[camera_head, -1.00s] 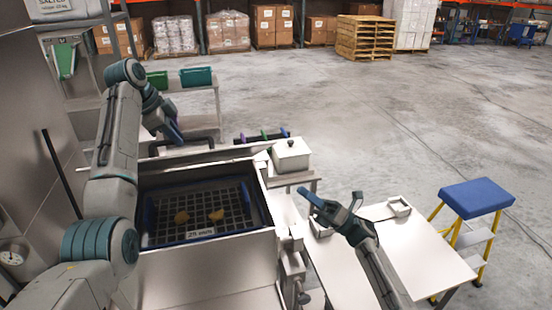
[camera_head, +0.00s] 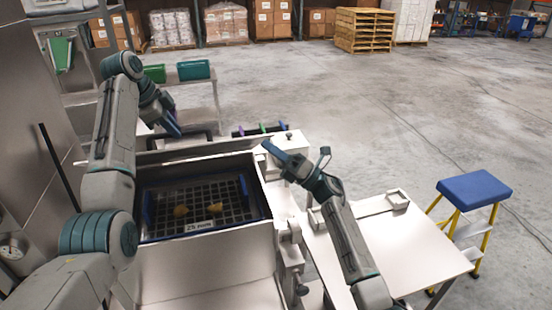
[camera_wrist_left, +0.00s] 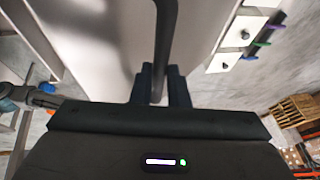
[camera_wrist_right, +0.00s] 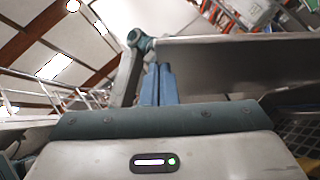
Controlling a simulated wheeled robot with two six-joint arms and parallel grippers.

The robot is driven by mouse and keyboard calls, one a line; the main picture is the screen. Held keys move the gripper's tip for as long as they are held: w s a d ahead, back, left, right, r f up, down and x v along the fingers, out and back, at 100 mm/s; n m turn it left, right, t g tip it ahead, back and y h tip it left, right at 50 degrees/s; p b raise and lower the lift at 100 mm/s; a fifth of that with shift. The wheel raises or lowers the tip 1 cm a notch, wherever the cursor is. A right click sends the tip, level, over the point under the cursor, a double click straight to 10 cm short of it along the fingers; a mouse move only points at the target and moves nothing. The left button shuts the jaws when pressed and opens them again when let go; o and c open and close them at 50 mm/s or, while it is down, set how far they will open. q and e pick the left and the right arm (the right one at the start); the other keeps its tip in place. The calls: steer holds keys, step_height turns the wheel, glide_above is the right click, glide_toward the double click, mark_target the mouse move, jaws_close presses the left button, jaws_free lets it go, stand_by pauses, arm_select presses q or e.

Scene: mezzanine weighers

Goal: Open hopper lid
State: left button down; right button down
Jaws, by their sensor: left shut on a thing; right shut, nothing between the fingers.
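The hopper (camera_head: 205,273) is a steel box with its top uncovered. Inside it a dark grid (camera_head: 172,202) shows, with a few yellowish pieces on it. The lid (camera_head: 205,152) appears as a narrow pale strip along the hopper's back edge. Its black bar handle (camera_wrist_left: 165,40) runs along a pale metal panel in the left wrist view. My left gripper (camera_head: 174,127) is shut on this handle, behind the hopper. My right gripper (camera_head: 270,150) is shut and empty near the hopper's back right corner; its fingers also show in the right wrist view (camera_wrist_right: 160,85).
A pale side table (camera_head: 405,250) with small trays (camera_head: 398,199) stands right of the hopper. A blue-topped yellow step stool (camera_head: 475,188) is beyond it. A knobbed pale box (camera_head: 283,140) is behind my right gripper.

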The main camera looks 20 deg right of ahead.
arm_select(q)
steer(key=shift+f, duration=0.3)
